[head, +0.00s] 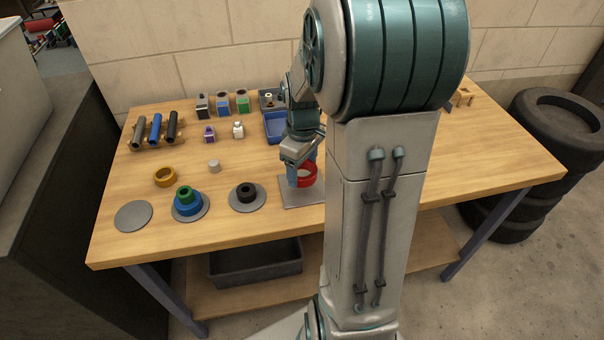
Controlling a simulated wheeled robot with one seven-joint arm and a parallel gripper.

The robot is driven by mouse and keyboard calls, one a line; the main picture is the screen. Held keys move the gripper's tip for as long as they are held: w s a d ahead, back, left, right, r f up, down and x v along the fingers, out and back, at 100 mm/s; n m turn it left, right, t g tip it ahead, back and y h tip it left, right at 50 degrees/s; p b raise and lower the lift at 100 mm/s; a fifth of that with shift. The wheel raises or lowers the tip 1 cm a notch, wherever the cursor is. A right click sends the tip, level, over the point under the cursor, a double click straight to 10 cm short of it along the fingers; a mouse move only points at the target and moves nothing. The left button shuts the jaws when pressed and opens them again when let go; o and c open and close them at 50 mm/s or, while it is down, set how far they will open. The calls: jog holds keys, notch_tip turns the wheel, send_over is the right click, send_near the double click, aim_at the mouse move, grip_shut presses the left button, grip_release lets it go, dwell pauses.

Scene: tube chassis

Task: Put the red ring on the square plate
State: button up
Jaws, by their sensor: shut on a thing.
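The red ring (309,181) is in my gripper (299,178), in the middle of the head view. My gripper points down and is shut on the ring's left side. The square plate (291,201) is a flat grey sheet near the table's front edge. The ring shows over the plate's upper part; I cannot tell whether it touches the plate. My arm hides the plate's right side.
Left of the plate stand a black ring on a round grey plate (235,206), stacked blue and green rings (187,208), an empty round plate (133,216) and an ochre ring (166,177). A blue tray (275,128) and several small blocks stand behind.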

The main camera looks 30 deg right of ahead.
jog(key=shift+f, duration=1.75)
jog(key=shift+f, duration=0.1)
jog(key=o, duration=1.1)
